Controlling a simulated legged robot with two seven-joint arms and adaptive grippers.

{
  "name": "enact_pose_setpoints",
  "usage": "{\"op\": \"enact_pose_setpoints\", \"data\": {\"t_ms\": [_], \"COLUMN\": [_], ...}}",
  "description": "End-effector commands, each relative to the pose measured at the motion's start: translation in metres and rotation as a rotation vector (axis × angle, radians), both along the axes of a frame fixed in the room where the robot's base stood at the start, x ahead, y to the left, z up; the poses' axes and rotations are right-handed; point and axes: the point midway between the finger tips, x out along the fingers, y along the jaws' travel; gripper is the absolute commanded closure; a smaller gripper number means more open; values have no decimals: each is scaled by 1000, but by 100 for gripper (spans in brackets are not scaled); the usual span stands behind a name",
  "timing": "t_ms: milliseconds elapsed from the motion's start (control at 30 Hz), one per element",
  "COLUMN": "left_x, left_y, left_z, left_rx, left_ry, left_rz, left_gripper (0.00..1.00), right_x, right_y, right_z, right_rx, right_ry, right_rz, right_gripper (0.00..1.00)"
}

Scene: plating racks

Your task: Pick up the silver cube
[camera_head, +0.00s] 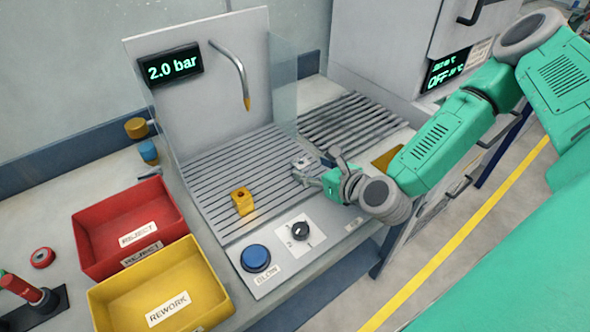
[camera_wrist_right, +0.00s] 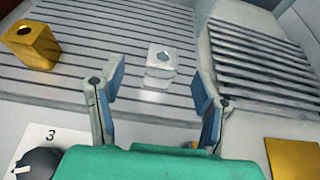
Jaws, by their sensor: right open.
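The silver cube (camera_wrist_right: 161,60) has a round hole in its top and sits on the slatted grey deck, ahead of my right gripper and between the lines of its fingers. In the head view the cube (camera_head: 302,163) shows just left of the fingertips. My right gripper (camera_wrist_right: 158,98) is open, with its two blue-padded fingers wide apart and nothing between them. It also shows in the head view (camera_head: 325,168), low over the deck's right part. My left gripper is not in view.
A gold cube (camera_head: 242,201) stands left on the deck (camera_head: 215,170). A nozzle (camera_head: 246,100) hangs behind. Red (camera_head: 85,245) and yellow (camera_head: 100,305) bins are at left. A blue button (camera_head: 256,258) and black knob (camera_head: 300,230) are in front. A second slatted deck (camera_head: 345,120) lies behind.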

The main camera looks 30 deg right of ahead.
Motion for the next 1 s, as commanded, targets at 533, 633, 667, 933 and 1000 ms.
{"op": "enact_pose_setpoints", "data": {"t_ms": [533,633,667,933,1000], "left_x": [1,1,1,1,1], "left_y": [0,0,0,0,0], "left_z": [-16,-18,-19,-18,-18], "left_rx": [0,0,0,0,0], "left_ry": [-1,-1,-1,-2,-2], "left_rz": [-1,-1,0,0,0], "left_gripper": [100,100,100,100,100], "right_x": [59,70,72,74,74], "right_y": [8,10,11,7,7], "right_z": [-31,-34,-35,-36,-36], "right_rx": [-4,-6,-6,0,1], "right_ry": [-2,0,0,0,0], "right_rz": [2,2,2,0,0], "right_gripper": [41,41,41,41,62]}}
